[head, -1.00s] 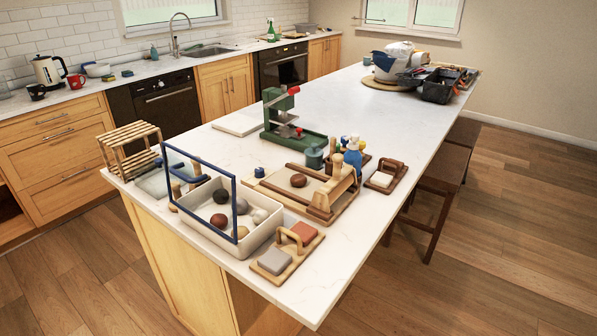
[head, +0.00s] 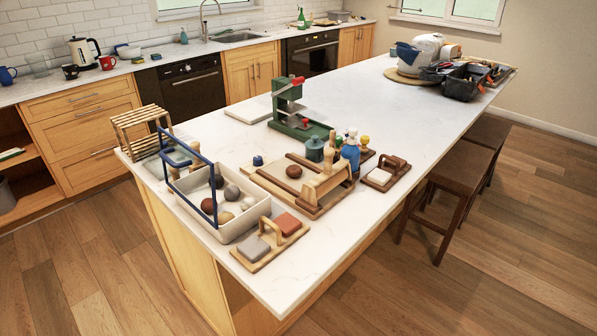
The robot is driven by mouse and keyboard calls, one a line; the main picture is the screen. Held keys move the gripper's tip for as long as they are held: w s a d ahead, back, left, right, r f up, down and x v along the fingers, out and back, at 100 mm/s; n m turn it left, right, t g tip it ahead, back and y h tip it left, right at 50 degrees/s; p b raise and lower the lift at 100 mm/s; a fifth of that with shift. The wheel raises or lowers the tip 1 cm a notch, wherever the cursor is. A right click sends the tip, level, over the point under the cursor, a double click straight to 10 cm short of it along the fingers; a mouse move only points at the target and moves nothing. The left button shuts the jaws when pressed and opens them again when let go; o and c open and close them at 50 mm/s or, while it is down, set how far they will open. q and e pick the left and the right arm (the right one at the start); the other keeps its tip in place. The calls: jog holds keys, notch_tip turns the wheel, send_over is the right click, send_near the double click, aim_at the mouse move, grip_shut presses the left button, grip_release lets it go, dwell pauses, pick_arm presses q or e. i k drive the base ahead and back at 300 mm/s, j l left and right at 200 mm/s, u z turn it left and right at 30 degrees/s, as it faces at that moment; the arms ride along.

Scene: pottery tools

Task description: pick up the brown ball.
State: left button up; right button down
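A reddish-brown ball (head: 207,206) lies in the white tray (head: 240,232) at the near left end of the island, partly behind a post of the blue frame. Grey balls (head: 231,192) and pale balls (head: 225,217) share the tray. A second, darker brown ball (head: 294,171) sits on the wooden board (head: 265,183) to the right. Neither of my grippers is in view.
A blue frame (head: 187,145) rises over the tray. A wooden rack (head: 140,120) stands behind it, and a wooden holder with grey and red blocks (head: 270,243) in front. A green press (head: 287,100) stands farther back. Stools (head: 459,180) line the right side.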

aim_at(294, 170)
jog(key=i+l+u, duration=0.2)
jog(key=l, duration=0.3)
jog(key=l+u, duration=0.15)
jog(key=l, duration=0.35)
jog(key=i+l+u, duration=0.1)
jog(key=l, duration=0.2)
jog(key=i+l+u, duration=0.15)
jog(key=l, duration=0.2)
jog(key=l+u, duration=0.1)
jog(key=l, duration=0.2)
jog(key=i, duration=0.05)
